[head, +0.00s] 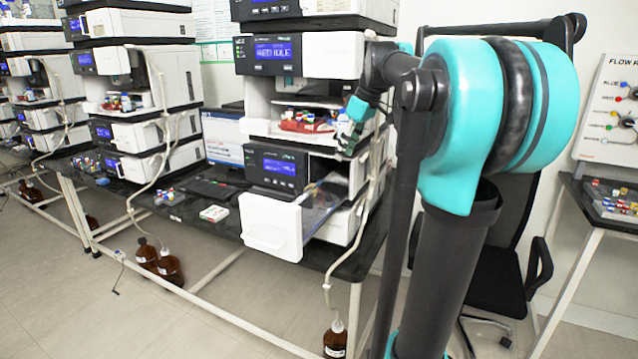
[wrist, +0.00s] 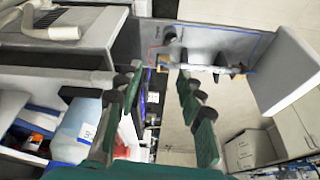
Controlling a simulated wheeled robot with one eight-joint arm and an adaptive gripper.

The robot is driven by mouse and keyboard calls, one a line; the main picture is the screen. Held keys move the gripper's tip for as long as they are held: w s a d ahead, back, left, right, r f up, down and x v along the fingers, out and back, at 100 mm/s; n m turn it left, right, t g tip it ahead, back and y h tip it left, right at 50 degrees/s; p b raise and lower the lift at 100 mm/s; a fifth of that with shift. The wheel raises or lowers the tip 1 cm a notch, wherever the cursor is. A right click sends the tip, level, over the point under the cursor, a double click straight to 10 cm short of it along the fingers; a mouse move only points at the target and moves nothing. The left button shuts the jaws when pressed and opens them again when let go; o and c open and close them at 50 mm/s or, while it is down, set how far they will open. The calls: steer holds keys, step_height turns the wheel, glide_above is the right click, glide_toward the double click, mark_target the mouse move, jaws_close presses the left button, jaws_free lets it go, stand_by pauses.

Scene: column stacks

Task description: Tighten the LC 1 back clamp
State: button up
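The nearest instrument stack, with a display reading "RED IDLE" (head: 273,50), has a pulled-out column drawer with a white front (head: 270,225) and a clear side. In the wrist view the drawer's inside (wrist: 225,42) shows red and blue lines. A small dark fitting (wrist: 164,62) and a second dark fitting (wrist: 222,71) sit there; I cannot tell which is the back clamp. My gripper (wrist: 160,120) is open, with green finger pads apart and nothing clearly between them. In the head view my gripper (head: 352,130) is beside the stack's right side, above the drawer.
A shelf of bottles with a red tray (head: 305,125) is above the drawer; a bluish bottle (wrist: 80,128) is close left of my fingers. Tubing (head: 365,200) hangs at the stack's right edge. A black chair (head: 510,270) stands at the right.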

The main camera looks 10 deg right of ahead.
steer(key=n, duration=0.2)
glide_toward(314, 188)
steer(key=shift+y, duration=0.3)
steer(key=f, duration=0.2)
steer(key=w+f, duration=0.1)
steer(key=f, duration=0.2)
steer(key=shift+w+f, duration=0.3)
steer(key=shift+w, duration=0.05)
jaws_close()
